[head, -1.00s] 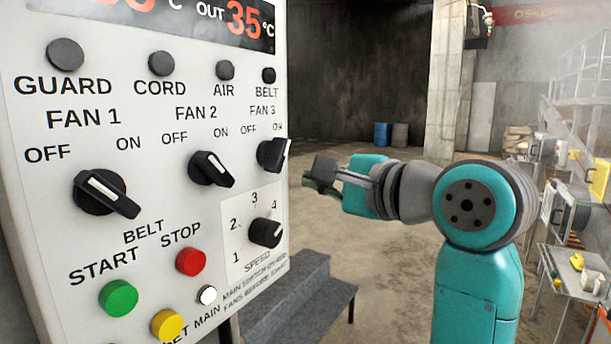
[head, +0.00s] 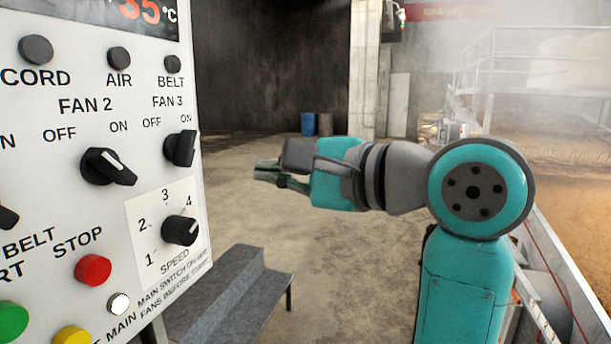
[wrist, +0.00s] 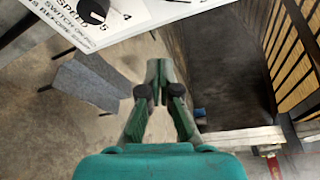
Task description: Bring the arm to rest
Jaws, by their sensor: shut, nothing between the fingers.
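My gripper (head: 266,171) is at the end of my teal arm, in the middle of the head view. It is shut and empty, with its fingertips together, and it also shows in the wrist view (wrist: 157,68). It points left toward the control panel (head: 75,185) and is apart from it. The panel carries a FAN 2 knob (head: 108,167), a FAN 3 knob (head: 181,149) and a SPEED knob (head: 181,230).
A grey metal step (head: 225,300) stands below the panel. A long trough of brown grain (head: 575,200) lies at the right, with steam above it. Blue and brown barrels (head: 309,124) stand at the back by a concrete pillar (head: 363,70). The floor between is clear.

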